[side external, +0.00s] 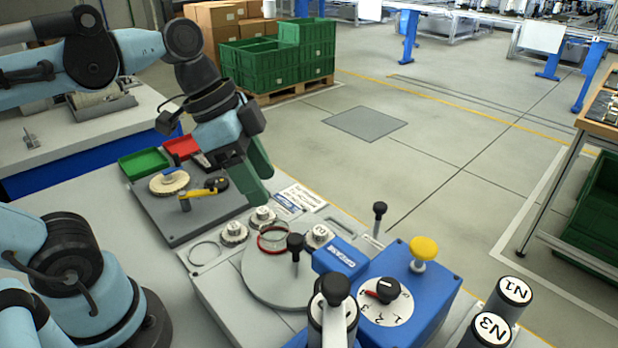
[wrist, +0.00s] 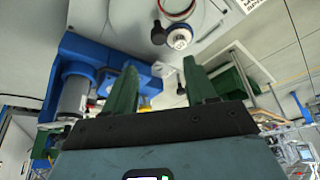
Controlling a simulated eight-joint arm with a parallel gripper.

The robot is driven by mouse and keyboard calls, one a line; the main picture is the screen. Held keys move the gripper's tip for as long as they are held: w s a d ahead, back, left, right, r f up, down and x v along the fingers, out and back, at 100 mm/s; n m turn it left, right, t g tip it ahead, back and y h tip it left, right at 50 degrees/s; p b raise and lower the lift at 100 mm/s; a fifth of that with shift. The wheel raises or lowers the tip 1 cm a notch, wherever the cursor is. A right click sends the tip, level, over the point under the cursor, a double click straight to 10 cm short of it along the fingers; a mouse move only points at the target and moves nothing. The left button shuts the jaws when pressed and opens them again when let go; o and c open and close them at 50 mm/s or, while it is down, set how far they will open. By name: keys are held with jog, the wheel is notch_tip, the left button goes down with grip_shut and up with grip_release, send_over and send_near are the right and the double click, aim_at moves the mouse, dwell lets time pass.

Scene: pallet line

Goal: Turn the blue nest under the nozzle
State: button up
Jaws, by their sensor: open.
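The grey turntable disc (side external: 262,283) lies on the grey machine base, with a black-knobbed upright handle (side external: 296,244) on it. A red ring nest (side external: 268,246) shows at its far edge; it also shows at the top of the wrist view (wrist: 182,8).
A blue box with a numbered dial (side external: 386,302) and yellow button (side external: 424,250) stands right of the disc. White-capped parts (side external: 233,232) sit behind it. A grey plate with a yellow-handled tool (side external: 190,200) lies at left.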

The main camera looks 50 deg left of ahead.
aim_at(294, 238)
jog(key=shift+x, duration=5.95)
jog(key=shift+d, duration=0.2)
grip_shut()
